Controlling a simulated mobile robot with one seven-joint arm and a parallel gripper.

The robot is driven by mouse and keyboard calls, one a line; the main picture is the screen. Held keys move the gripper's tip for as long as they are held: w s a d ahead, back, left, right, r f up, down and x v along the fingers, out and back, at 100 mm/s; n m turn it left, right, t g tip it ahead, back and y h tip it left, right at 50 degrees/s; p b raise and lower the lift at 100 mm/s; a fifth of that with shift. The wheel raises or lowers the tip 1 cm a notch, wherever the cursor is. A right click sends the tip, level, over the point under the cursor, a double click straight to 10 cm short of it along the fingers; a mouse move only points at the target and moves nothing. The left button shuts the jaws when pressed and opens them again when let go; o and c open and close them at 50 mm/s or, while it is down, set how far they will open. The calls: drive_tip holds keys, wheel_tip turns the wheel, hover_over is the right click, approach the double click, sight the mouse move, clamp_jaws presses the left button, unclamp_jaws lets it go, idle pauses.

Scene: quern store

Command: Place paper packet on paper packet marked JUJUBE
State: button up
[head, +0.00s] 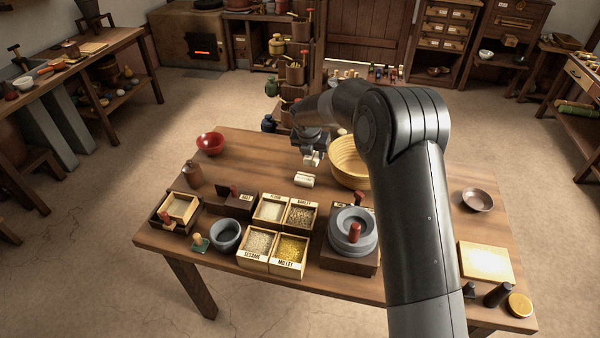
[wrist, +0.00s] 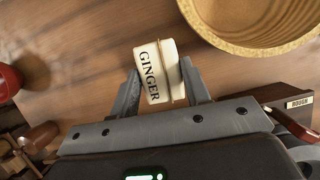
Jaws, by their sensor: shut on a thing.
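My gripper (head: 312,158) is shut on a pale paper packet (wrist: 152,75) with GINGER in dark letters on its face. In the wrist view the packet is tilted, with a thin brown line along one side and a grey finger on either side. In the head view the gripper is above the wooden table, left of the yellow basket. A small pale packet (head: 304,180) shows just below and nearer than the gripper, on the table. Its lettering is too small to read, so I cannot tell whether it is the one marked JUJUBE.
The round yellow basket (head: 347,167) stands close on the right. A red bowl (head: 210,144) is at the far left. Labelled grain boxes (head: 272,258) and a stone quern (head: 352,232) stand nearer. Bare tabletop (head: 262,157) lies between the red bowl and my gripper.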

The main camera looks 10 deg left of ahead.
drive_tip(key=d+r, duration=0.2)
drive_tip(key=d, duration=0.7)
hover_over(306, 174)
drive_tip(key=s, duration=0.2)
drive_tip(key=shift+n, duration=0.4)
wheel_tip(306, 174, down, 7)
drive_tip(key=shift+r, duration=0.15)
drive_tip(key=shift+f, duration=2.05)
drive_tip(key=o, duration=0.9)
drive_tip(key=shift+f, duration=0.1)
drive_tip(key=shift+o, duration=0.2)
